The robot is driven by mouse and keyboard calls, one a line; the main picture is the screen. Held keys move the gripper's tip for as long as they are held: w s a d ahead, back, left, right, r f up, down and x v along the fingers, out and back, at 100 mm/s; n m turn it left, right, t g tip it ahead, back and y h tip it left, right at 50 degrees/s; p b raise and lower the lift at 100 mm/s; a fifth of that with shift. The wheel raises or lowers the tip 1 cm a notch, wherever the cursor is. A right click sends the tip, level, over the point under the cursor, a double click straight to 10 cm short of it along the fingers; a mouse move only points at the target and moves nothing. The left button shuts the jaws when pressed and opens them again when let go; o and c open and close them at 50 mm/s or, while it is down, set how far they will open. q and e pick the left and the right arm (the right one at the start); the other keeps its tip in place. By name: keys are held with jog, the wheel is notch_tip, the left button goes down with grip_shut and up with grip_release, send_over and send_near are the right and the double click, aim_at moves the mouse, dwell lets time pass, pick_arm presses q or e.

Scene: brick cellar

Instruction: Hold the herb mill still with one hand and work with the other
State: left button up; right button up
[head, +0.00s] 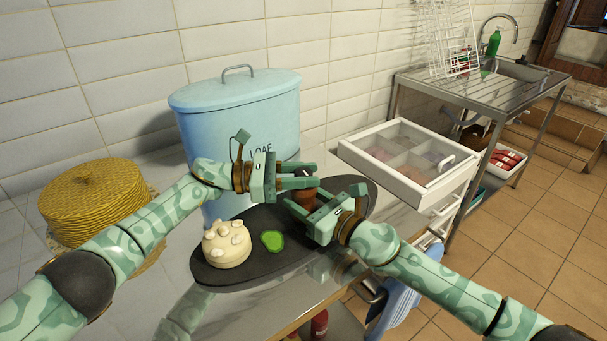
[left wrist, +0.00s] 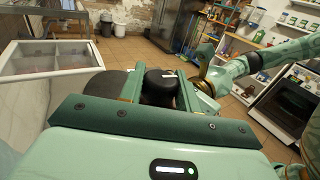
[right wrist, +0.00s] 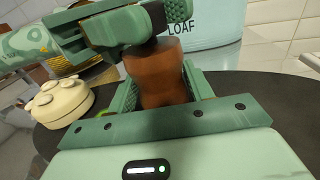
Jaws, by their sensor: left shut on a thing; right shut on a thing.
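The herb mill, with a brown body (head: 304,197) and dark top, stands upright on the dark oval board (head: 216,275). My left gripper (head: 301,177) is shut on the mill's upper part; the black top (left wrist: 159,84) shows between its fingers in the left wrist view. My right gripper (head: 307,207) is shut on the brown body lower down, which fills the space between its fingers in the right wrist view (right wrist: 157,72). The fingers of both grippers hide much of the mill in the head view.
A cream round piece with knobs (head: 227,245) and a flat green piece (head: 272,241) lie on the board to the left. A blue loaf bin (head: 236,112) stands behind. A yellow woven basket (head: 94,203) is at left, a white clear-lidded case (head: 408,160) at right.

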pick_arm(q)
jog(key=shift+f+m+g, duration=0.25)
jog(key=shift+m+g, duration=0.25)
jog(key=shift+g, duration=0.6)
jog(key=shift+a, duration=0.1)
jog(key=o, duration=1)
jog(key=shift+r, duration=0.15)
jog(key=shift+c, duration=0.2)
jog(key=a, duration=0.7)
jog(key=shift+w+a, duration=0.3)
